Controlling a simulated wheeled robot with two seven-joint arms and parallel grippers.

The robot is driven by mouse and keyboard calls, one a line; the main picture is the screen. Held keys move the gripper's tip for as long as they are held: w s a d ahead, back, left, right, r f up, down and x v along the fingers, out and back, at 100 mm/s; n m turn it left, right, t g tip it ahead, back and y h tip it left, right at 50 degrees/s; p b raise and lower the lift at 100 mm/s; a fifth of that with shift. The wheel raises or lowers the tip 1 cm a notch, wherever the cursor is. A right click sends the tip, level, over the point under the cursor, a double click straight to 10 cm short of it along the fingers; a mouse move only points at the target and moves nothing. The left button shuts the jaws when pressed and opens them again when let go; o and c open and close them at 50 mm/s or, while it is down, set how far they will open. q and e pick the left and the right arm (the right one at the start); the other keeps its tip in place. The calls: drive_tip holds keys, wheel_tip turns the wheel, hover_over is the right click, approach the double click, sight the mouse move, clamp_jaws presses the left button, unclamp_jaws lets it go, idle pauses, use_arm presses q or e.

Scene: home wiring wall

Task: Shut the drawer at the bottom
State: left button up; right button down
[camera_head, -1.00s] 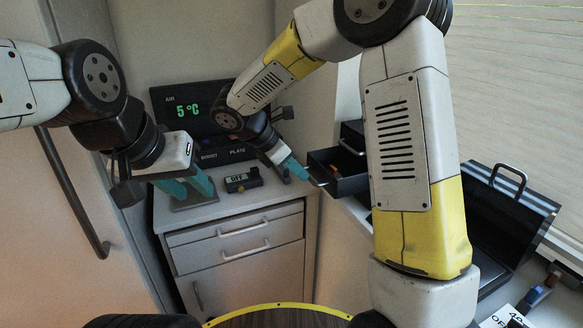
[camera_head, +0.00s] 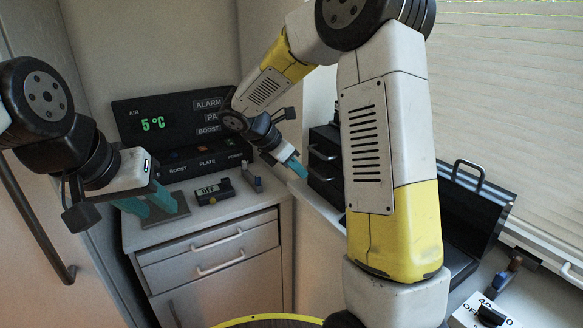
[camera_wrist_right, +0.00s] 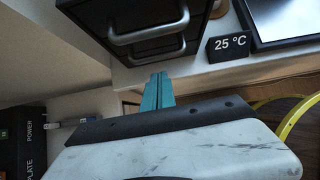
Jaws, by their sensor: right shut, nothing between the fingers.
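The small black drawer cabinet (camera_head: 326,142) stands on the ledge at the right of the corner. Its front carries two bar handles, one above the other. The bottom drawer (camera_head: 318,173) looks flush, or nearly so, with the cabinet front. In the right wrist view the two drawer handles show, with the lower drawer (camera_wrist_right: 165,45) just beyond my fingers. My right gripper (camera_head: 299,168) is shut and empty, its teal tips close in front of the bottom drawer; I cannot tell whether they touch it. My left gripper (camera_head: 158,205) is open and empty above the white cabinet's top.
An open black case (camera_head: 465,215) lies on the right ledge. A 25 °C display (camera_wrist_right: 230,44) sits beside the drawer cabinet.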

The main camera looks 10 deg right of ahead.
drive_tip(key=a+v, duration=0.1)
drive_tip(key=v, duration=1)
drive_tip(key=s+d+m+t+y, duration=0.1)
drive_tip(key=s+m+y, duration=0.3)
drive_tip(key=s+m, duration=0.6)
drive_tip(key=s+d+m+t+y, duration=0.2)
drive_tip(key=s+d+m+y, duration=0.2)
drive_tip(key=s+m, duration=0.7)
drive_tip(key=shift+s+d+r+m+y, duration=0.3)
drive_tip(key=shift+r+y, duration=0.15)
drive_tip(key=shift+y, duration=0.25)
